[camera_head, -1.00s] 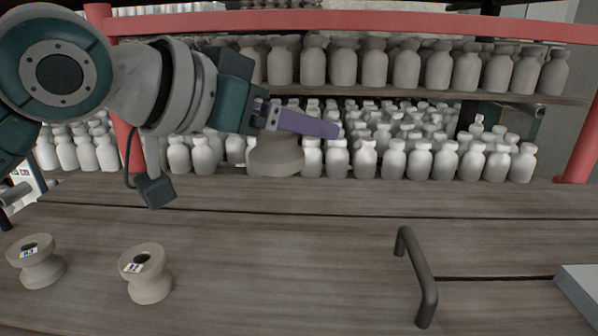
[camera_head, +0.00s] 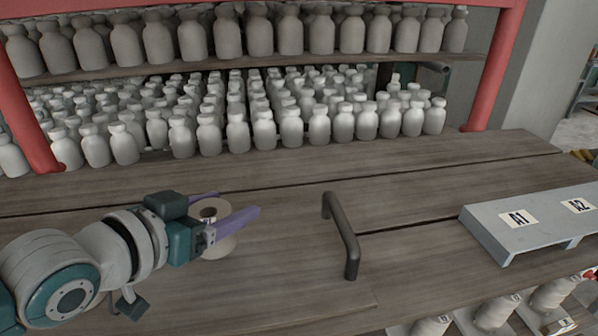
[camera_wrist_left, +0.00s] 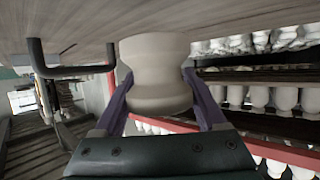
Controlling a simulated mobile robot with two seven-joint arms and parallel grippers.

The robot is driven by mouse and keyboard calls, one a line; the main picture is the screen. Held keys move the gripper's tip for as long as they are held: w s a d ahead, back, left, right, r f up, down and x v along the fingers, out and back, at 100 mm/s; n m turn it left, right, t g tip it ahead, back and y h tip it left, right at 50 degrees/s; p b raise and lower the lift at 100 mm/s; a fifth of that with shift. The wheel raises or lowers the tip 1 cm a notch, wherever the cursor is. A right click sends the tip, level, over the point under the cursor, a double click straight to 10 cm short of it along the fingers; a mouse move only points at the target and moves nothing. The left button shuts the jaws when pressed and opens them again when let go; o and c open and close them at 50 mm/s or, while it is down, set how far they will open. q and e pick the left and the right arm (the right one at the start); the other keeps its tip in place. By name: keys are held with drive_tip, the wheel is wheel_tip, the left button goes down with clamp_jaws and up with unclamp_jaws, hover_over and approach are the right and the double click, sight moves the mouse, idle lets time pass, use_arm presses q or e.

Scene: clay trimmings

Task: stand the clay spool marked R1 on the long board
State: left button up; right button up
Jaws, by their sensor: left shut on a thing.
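My left gripper (camera_head: 236,203) is shut on a pale clay spool (camera_head: 212,243), with purple fingers on either side of it. The spool's top hole shows in the head view, and I can read no mark on it. In the left wrist view the spool (camera_wrist_left: 155,62) sits between both fingers, its waist gripped. I cannot tell whether it touches the wooden worktop. A long grey board (camera_head: 505,247) on low legs stands at the right, with labels A1 and A2 on its top. The visible part of its top is empty. My right gripper is not in view.
A dark bar handle (camera_head: 341,236) stands up from the worktop (camera_head: 290,270) between my left gripper and the board. Several pale clay pieces (camera_head: 497,312) with labels are at the lower right. Racks of white bottles (camera_head: 290,127) line the back, with red posts.

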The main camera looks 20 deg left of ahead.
use_arm(q)
drive_tip(key=shift+f, duration=1.6)
drive_tip(key=shift+f+b, duration=0.1)
drive_tip(key=shift+b, duration=0.2)
drive_tip(key=o, duration=1.6)
drive_tip(key=v, duration=1.2)
drive_tip(key=s+d+g, duration=0.1)
drive_tip(key=s+d+f+g, duration=0.1)
drive_tip(key=s+g, duration=0.1)
drive_tip(key=s+d+f+g, duration=0.1)
drive_tip(key=d+g, duration=0.1)
drive_tip(key=shift+s+f+y, duration=0.2)
drive_tip(key=shift+y, duration=0.1)
drive_tip(key=s+g, duration=0.1)
drive_tip(key=s, duration=0.1)
drive_tip(key=s+d+g, duration=0.1)
drive_tip(key=s+g, duration=0.1)
drive_tip(key=s, duration=0.1)
drive_tip(key=s+g, duration=0.1)
drive_tip(key=s, duration=0.1)
drive_tip(key=shift+s+d+r+m+g+y, duration=0.3)
drive_tip(key=shift+s+d+r+m+g, duration=0.05)
drive_tip(key=shift+d+r+m+g, duration=0.05)
